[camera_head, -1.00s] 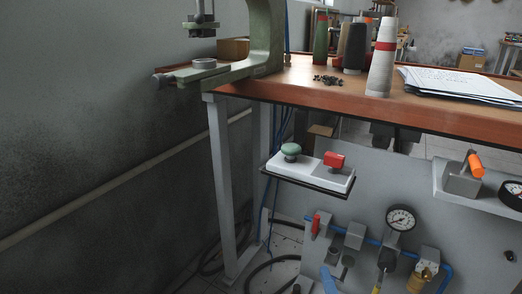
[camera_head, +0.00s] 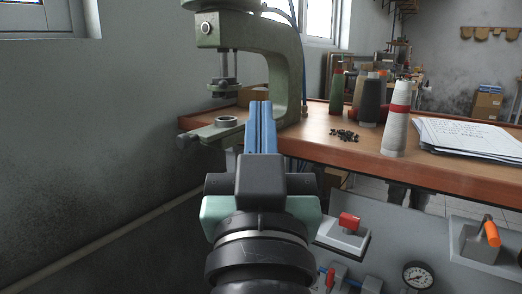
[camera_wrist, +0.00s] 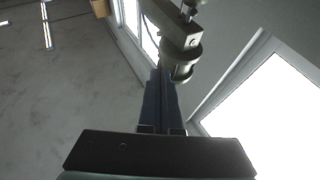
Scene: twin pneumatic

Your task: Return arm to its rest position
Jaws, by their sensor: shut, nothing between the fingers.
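My gripper (camera_head: 261,128) stands upright in the lower middle of the head view, its two blue fingers shut together with nothing between them. Its fingertips show in front of the green press (camera_head: 287,75) at the left end of the table, and hide part of the press frame. In the wrist view the blue fingers (camera_wrist: 162,95) point toward the press (camera_wrist: 185,35). I cannot tell whether they touch it; they look apart.
The wooden table (camera_head: 300,145) holds thread cones, such as the white cone (camera_head: 398,125), small dark pieces (camera_head: 344,135) and papers (camera_head: 468,138). Below are a red button (camera_head: 349,221), an orange-handled lever (camera_head: 490,232) and a gauge (camera_head: 417,274). A bare wall (camera_head: 90,120) is at the left.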

